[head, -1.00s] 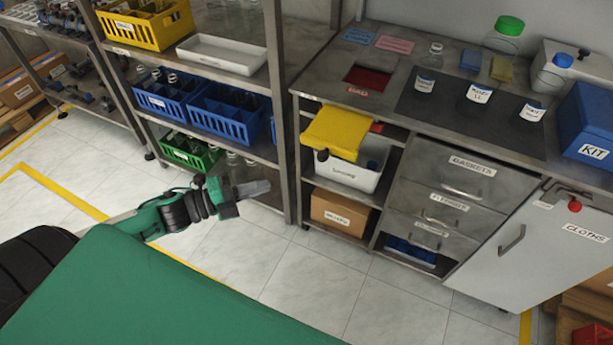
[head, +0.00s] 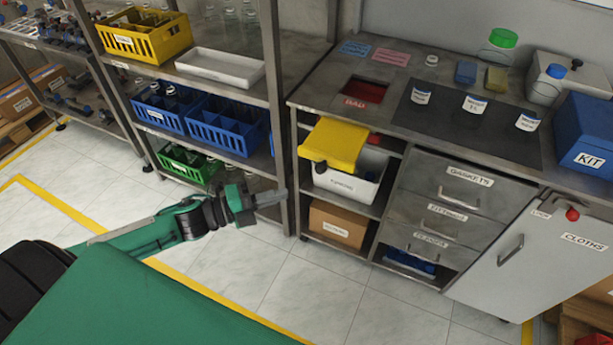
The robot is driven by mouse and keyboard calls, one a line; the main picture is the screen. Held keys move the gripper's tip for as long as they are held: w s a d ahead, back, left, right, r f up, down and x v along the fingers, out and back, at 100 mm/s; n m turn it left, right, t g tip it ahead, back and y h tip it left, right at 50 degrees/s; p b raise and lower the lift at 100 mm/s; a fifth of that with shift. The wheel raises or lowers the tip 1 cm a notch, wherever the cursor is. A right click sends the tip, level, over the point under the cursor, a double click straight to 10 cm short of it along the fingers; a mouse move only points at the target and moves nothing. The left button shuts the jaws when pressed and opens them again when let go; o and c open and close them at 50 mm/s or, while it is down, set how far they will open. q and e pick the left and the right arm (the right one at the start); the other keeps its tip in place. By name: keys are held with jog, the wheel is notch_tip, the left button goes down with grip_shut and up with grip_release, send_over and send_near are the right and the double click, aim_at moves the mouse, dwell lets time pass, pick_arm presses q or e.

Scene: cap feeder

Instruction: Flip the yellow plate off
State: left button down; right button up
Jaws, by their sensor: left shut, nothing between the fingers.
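The yellow plate (head: 334,144) lies tilted over the top of a white bin (head: 349,181) in the upper left opening of the workbench, its front edge sticking out. A dark round knob shows below its front left edge, and a small red part shows at its right end. My left gripper (head: 272,197) is shut and empty, pointing right, in front of the shelf post and left of the plate, apart from it. My right gripper is not in view.
A cardboard box (head: 337,225) sits below the white bin. The bench top (head: 440,72) carries bottles and jars. The floor in front is clear.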

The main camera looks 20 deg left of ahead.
pick_arm(q)
jog(key=w+d+p, duration=0.1)
jog(key=w+d, duration=0.3)
jog(key=w, duration=0.3)
jog(key=shift+w+d, duration=0.2)
jog(key=shift+w, duration=0.2)
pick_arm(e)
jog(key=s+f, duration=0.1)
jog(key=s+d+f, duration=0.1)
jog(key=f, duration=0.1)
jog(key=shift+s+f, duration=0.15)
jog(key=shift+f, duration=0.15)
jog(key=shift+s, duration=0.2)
